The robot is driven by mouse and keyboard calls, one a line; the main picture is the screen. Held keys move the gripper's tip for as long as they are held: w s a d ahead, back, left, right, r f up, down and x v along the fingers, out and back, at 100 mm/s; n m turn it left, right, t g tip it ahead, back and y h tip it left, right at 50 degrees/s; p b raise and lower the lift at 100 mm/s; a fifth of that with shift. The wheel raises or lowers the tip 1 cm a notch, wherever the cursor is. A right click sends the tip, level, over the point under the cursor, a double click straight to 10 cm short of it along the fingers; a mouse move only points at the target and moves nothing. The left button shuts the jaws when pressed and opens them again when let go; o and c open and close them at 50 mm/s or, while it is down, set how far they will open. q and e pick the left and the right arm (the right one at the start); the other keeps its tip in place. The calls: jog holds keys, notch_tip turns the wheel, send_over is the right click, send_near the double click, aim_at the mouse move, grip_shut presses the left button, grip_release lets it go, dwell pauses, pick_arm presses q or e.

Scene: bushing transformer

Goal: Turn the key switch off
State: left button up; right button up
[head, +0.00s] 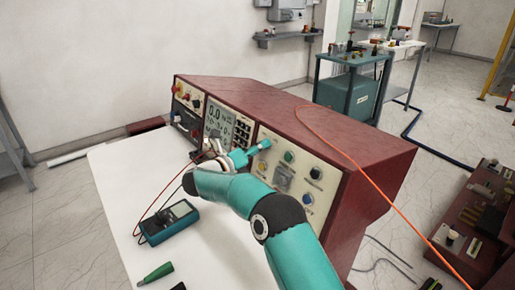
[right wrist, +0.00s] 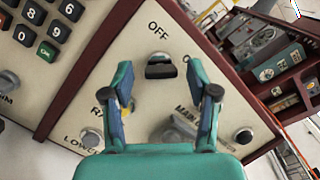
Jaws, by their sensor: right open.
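The key switch (right wrist: 160,68) shows in the right wrist view as a dark handle on the cream panel, below the printed word OFF. Another label, partly hidden by a finger, is to its right. My right gripper (right wrist: 163,85) is open, with one finger on each side of the switch in the picture. Nothing is between the fingers, and I cannot tell contact or exact distance. In the head view my right gripper (head: 259,148) is at the front panel of the red console (head: 300,112), and I cannot make out the switch there. My left gripper is not in view.
A keypad (right wrist: 42,28) is left of the switch in the right wrist view. Buttons and knobs (head: 289,156) surround the gripper on the panel. A teal meter (head: 170,222) with leads and a green-handled tool (head: 156,272) lie on the white table (head: 112,190). An orange cable (head: 372,183) crosses the console.

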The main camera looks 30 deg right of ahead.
grip_shut()
dwell(0.3)
